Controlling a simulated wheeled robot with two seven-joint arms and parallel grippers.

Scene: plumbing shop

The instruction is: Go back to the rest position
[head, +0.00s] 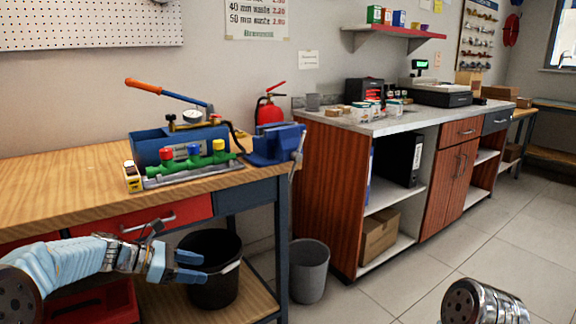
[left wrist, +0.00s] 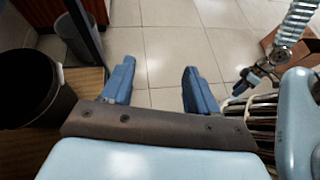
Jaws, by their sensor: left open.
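My left gripper (head: 190,267) is open and empty in the head view, in front of the workbench's edge, at the black bucket. The left wrist view shows its two blue fingers (left wrist: 158,92) spread apart over the tiled floor, with nothing between them. My right arm shows only in part at the bottom right of the head view, with its gripper out of that picture. In the left wrist view my right gripper (left wrist: 243,84) shows small at the right; its jaw opening is too unclear to tell.
The wooden workbench (head: 50,190) carries a valve test rig (head: 190,165) and a blue vise (head: 275,145). A black bucket (head: 212,280) stands on its lower shelf. A grey bin (head: 309,272) stands beside the counter (head: 335,180). Tiled floor (head: 455,265) is open at right.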

